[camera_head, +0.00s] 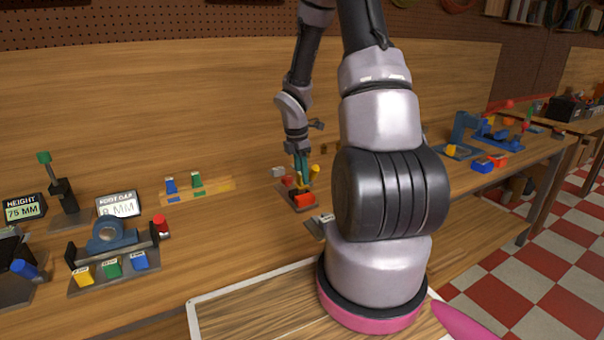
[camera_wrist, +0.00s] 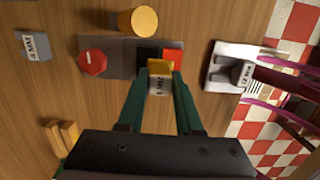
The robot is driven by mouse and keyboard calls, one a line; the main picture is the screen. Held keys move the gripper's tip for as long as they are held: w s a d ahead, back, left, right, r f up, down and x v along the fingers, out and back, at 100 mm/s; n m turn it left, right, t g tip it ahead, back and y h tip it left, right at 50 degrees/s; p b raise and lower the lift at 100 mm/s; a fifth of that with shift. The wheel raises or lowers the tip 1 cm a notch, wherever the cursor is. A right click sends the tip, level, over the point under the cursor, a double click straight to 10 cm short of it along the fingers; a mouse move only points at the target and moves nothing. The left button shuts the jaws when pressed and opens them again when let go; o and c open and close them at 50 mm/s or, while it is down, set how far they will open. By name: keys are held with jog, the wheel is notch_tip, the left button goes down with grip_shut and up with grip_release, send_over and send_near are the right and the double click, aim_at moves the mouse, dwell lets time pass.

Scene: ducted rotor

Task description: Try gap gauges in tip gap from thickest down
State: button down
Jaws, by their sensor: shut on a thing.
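In the wrist view my gripper (camera_wrist: 160,75) is shut on a yellow gauge (camera_wrist: 158,84) with a white label, whose number I cannot read surely. The gauge is at the near edge of a dark base plate (camera_wrist: 118,50) carrying a black block (camera_wrist: 148,52), a red block (camera_wrist: 173,57) and a red knob (camera_wrist: 92,62). Whether it touches the blocks or enters a gap is unclear. A grey gauge marked 4 MM (camera_wrist: 36,46) lies left; a piece marked 12 MM (camera_wrist: 242,76) is on a pale holder (camera_wrist: 217,70) at right.
A yellow cylinder (camera_wrist: 138,20) stands beside the plate. In the head view, a blue arch fixture (camera_head: 107,234) with coloured blocks and a display (camera_head: 119,206) stand at left. A wooden rack (camera_head: 200,190) holds blue and green pieces. Blue-red equipment (camera_head: 485,132) stands right.

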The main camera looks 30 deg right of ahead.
jog(key=shift+f, duration=1.1)
dwell(0.4)
jog(key=shift+r, duration=0.1)
dwell(0.6)
jog(key=shift+r, duration=3.4)
